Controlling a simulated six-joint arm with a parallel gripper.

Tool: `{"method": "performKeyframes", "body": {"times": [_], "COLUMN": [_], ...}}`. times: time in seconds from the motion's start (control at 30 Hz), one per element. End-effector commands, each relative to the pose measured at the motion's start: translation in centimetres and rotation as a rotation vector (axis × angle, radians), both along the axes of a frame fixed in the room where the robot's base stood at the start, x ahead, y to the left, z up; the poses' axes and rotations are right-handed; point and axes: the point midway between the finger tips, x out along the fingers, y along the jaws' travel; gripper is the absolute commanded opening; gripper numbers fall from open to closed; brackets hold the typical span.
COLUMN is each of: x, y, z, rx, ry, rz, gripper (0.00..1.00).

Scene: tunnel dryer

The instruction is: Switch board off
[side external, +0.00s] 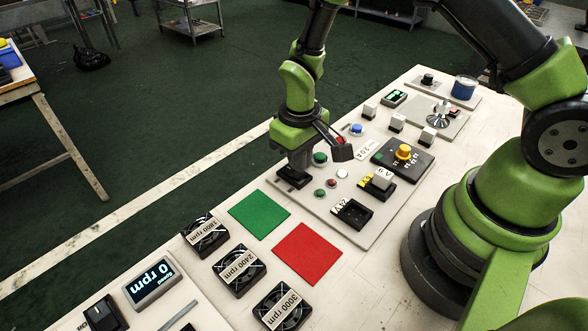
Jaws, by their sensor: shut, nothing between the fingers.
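The grey control board (378,222) lies on the white table and carries switches, buttons and a knob. A black switch (293,178) sits at the board's left edge. My gripper (297,166) is shut and empty, pointing down at this switch. Its tip is right over or on the switch; I cannot tell if they touch. The gripper hides part of the switch, and its on or off position cannot be read. Green buttons (320,158), a small red button (331,182) and a white button (342,173) are just right of the gripper.
Green (259,214) and red (307,253) squares lie in front. Several fans (238,270), a display reading 0 rpm (153,283) and another black switch (104,314) are nearer the camera.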

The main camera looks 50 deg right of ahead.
Motion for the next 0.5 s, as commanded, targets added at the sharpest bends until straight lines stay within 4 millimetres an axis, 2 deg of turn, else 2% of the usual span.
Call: {"method": "performKeyframes", "body": {"times": [0.5], "x": [0.02], "y": [0.0], "z": [-0.79], "rx": [0.0], "ry": [-0.001], "rz": [0.0], "gripper": [0.0]}}
